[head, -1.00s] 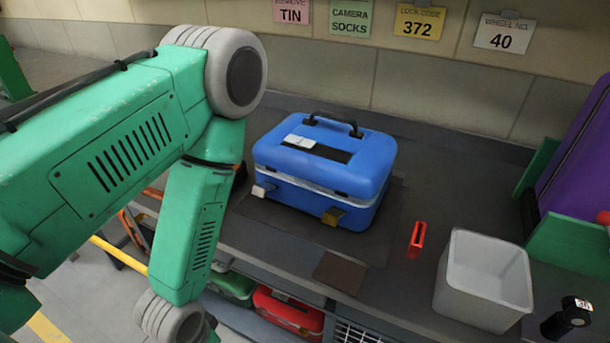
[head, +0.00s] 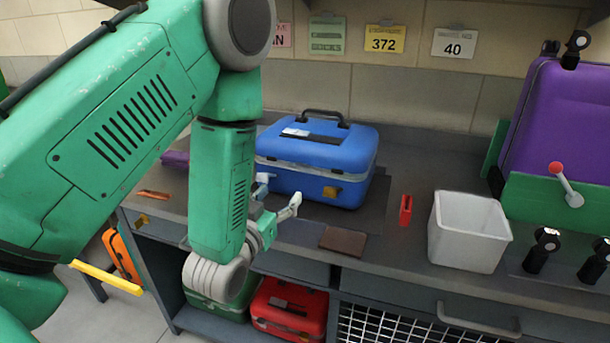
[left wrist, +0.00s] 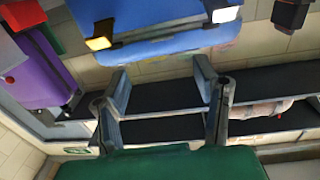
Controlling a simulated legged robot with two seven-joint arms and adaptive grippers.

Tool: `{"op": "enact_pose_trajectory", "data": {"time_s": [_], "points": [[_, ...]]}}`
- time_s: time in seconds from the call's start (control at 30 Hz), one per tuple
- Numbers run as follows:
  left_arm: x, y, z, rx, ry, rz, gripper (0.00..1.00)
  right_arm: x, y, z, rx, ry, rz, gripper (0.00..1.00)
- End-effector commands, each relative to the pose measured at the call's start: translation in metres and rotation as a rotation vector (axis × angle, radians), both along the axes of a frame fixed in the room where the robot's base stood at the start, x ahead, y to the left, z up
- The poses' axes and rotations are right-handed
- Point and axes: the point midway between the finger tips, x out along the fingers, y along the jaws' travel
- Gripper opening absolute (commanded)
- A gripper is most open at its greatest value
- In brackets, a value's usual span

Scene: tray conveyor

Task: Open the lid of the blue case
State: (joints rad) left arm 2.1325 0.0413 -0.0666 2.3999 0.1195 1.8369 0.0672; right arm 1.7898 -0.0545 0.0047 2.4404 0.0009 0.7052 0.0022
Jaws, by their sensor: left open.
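The blue case (head: 310,182) stands on the grey bench with its lid (head: 340,152) down and its black handle on top. A brass latch (head: 333,192) is on its front at the right. In the left wrist view the case (left wrist: 165,43) fills the top, with a yellow-lit latch (left wrist: 98,43) and a pale latch (left wrist: 226,14). I cannot tell whether the latches are fastened. My left gripper (head: 280,192) is open and empty in front of the case's left front; its fingers (left wrist: 162,72) also show in the wrist view. My right gripper is not in view.
A brown pad (head: 342,241), a red tag (head: 405,209) and a white bin (head: 468,235) are on the bench to the right. A purple case (head: 560,120) stands far right by a red-knobbed lever (head: 565,185). Red (head: 285,310) and green cases are on the shelf below.

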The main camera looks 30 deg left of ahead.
Motion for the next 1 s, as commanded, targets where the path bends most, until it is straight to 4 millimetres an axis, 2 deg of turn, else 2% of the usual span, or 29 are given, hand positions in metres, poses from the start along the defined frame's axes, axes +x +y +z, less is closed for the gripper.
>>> {"op": "enact_pose_trajectory", "data": {"time_s": [0.3,0.5,0.7,1.0], "points": [[0.066,0.012,0.002,0.002,-0.004,-0.001,0.55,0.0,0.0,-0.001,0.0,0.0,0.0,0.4],[0.098,0.018,0.001,0.001,-0.001,-0.001,0.55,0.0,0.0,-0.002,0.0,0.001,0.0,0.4],[0.113,0.021,0.001,0.001,0.0,-0.001,0.55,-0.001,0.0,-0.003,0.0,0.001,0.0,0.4],[0.115,0.021,0.0,0.001,0.001,-0.001,0.55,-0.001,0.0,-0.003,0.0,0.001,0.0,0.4]]}}
